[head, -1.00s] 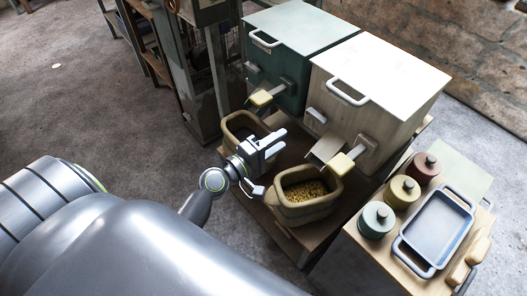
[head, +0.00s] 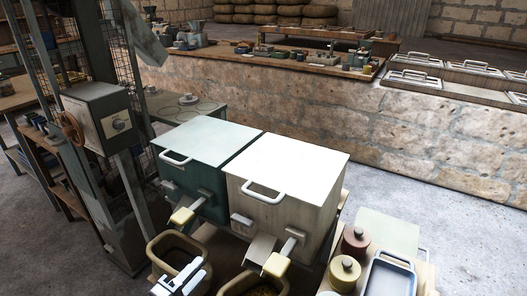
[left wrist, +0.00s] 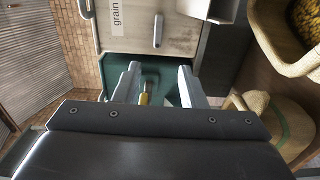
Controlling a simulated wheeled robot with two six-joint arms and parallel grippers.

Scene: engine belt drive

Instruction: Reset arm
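My left gripper (head: 182,280) shows at the bottom edge of the head view, just in front of the left woven basket (head: 174,247). In the left wrist view its two pale fingers (left wrist: 158,75) are apart with nothing between them, so it is open and empty. Behind the fingers is the teal bin (left wrist: 116,65), with a yellow handle end showing between them. The rest of my left arm is out of the head view. My right gripper is in neither view.
The teal bin (head: 208,139) and the pale bin (head: 290,163), labelled grain, stand side by side behind the baskets. The right basket (head: 228,283) holds grain. Lidded jars (head: 344,272) and a tray (head: 391,279) stand at the right. A stone wall (head: 420,125) runs behind.

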